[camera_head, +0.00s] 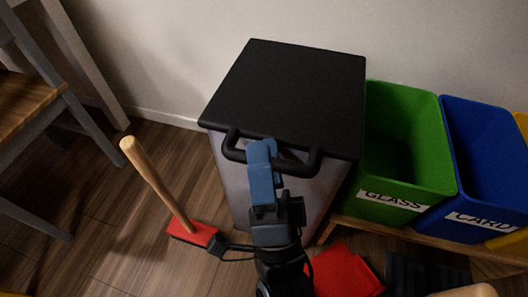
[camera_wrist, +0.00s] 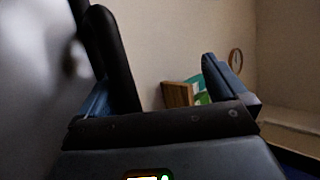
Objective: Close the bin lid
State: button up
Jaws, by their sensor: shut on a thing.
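The bin (camera_head: 232,178) has a grey body and stands against the wall. Its black lid (camera_head: 292,88) lies flat over the top; I cannot tell whether a small gap remains under it. A black bar handle (camera_head: 302,166) sticks out from the lid's front edge. My gripper (camera_head: 262,152) is at the handle, its blue finger across the bar, and is shut on it. In the wrist view the dark bar (camera_wrist: 113,62) runs beside the left finger of my gripper (camera_wrist: 157,80). The far finger is hidden in the head view.
A green GLASS bin (camera_head: 405,140) and a blue CARD bin (camera_head: 490,160) stand open at the right. A red brush (camera_head: 193,233) with a wooden handle is on the floor at left. A red dustpan (camera_head: 342,270) lies in front. A chair (camera_head: 30,90) is far left.

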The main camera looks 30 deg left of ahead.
jog(key=f, duration=0.1)
jog(key=d+f, duration=0.1)
jog(key=f, duration=0.1)
jog(key=shift+s+f+b, duration=0.2)
jog(key=shift+f+b, duration=0.05)
jog(key=shift+b, duration=0.15)
jog(key=shift+d+f+h, duration=0.3)
jog(key=shift+d+f, duration=0.35)
jog(key=shift+f, duration=0.25)
jog(key=shift+d+f, duration=0.25)
jog(key=shift+d, duration=0.05)
jog(key=c, duration=0.8)
jog(key=shift+o, duration=0.2)
jog(key=shift+s+d+f, duration=0.15)
jog(key=shift+d+f, duration=0.05)
jog(key=shift+f, duration=0.05)
jog(key=shift+s+d+f, duration=0.15)
jog(key=shift+d+f, duration=0.1)
jog(key=shift+f, duration=0.6)
